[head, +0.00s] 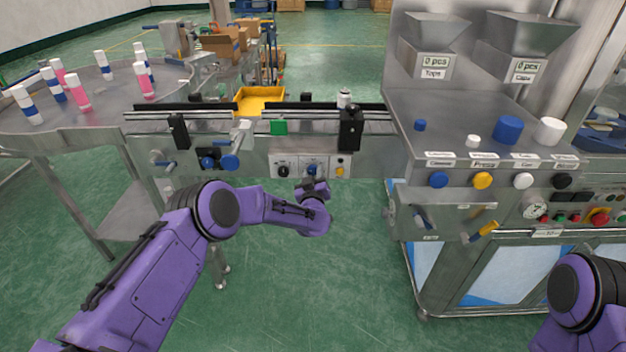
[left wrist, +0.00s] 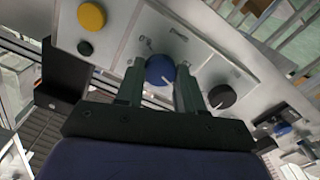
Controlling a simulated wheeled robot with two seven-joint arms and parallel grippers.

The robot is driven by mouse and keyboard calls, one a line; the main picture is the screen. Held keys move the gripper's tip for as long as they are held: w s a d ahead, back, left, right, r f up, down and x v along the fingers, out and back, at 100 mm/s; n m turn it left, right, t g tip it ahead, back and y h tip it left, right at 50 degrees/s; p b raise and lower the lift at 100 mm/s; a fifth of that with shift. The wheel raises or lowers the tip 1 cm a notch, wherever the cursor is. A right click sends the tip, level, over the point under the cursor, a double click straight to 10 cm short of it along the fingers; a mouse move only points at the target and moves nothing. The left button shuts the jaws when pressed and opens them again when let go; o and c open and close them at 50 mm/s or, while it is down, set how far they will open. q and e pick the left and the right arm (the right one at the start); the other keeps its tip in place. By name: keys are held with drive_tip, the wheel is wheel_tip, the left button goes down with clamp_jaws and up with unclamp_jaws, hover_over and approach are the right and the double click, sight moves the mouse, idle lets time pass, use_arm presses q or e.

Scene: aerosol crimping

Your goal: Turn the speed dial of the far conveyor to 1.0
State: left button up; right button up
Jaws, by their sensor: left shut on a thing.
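The conveyor's control panel (head: 299,166) is a pale plate on the front of the belt frame. My left gripper (head: 314,186) is up against it from the front. In the left wrist view, the blue dial (left wrist: 160,70) sits between the two fingers of my left gripper (left wrist: 160,76), which is shut on it. A white pointer line shows on the dial. The scale marks are too small to read. A black knob (left wrist: 221,97) is beside the right finger and apart from it. My right gripper is out of view; only part of that arm shows at the lower right.
A yellow button (left wrist: 91,15) and a small black button (left wrist: 85,48) share the panel. A blue hand knob (head: 230,162) juts out left of it. The steel filling station (head: 480,140) is at right. Floor in front is clear.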

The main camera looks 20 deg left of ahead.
use_arm(q)
drive_tip(key=n+b, duration=0.6)
drive_tip(key=shift+f, duration=0.3)
drive_tip(key=shift+r+n+b, duration=0.2)
drive_tip(key=shift+n+b, duration=1.25)
drive_tip(key=shift+n, duration=0.35)
drive_tip(key=o, duration=1)
drive_tip(key=shift+o, duration=0.2)
drive_tip(key=shift+s, duration=0.1)
drive_tip(key=b+v, duration=0.1)
drive_tip(key=v, duration=0.9)
drive_tip(key=shift+s, duration=0.2)
drive_tip(key=shift+r, duration=0.1)
